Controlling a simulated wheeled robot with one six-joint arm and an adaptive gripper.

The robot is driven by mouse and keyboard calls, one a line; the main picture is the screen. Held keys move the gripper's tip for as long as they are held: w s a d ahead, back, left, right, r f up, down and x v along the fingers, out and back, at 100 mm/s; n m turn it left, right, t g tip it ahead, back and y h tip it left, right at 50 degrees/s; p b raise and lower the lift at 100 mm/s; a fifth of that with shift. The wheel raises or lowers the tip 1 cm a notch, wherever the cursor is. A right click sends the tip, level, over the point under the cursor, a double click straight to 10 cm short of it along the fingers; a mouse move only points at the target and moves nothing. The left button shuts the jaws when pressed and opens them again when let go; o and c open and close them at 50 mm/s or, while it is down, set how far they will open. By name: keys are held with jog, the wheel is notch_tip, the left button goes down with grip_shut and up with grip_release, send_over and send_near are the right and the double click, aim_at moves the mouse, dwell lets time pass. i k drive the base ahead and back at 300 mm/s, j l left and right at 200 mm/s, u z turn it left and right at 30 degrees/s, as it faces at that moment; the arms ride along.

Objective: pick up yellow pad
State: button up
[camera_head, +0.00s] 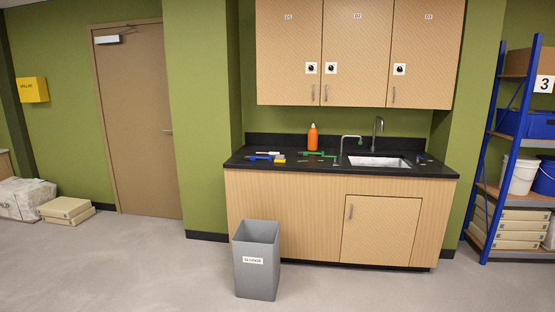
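A small yellow pad (280,161) lies on the black countertop (300,167) near its front edge, left of the sink. It touches or nearly touches a pale item just above it; I cannot tell which. A blue-handled tool (259,158) lies to its left. My gripper is not in view.
The sink (378,162) and faucets are at the counter's right. An orange bottle (313,137) stands at the back, with green tools before it. A grey bin (257,262) stands on the floor before the counter. Blue shelving (492,150) is at right.

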aim_at(279, 158)
jog(key=i, duration=0.6)
jog(key=i+l+u, duration=0.1)
jog(key=i, duration=0.5)
jog(key=i+l, duration=0.1)
jog(key=i, duration=0.5)
jog(key=i+l+u, duration=0.1)
jog(key=i, duration=0.5)
jog(key=i+l, duration=0.2)
jog(key=i, duration=0.4)
jog(key=i+l+u, duration=0.1)
jog(key=i, duration=0.5)
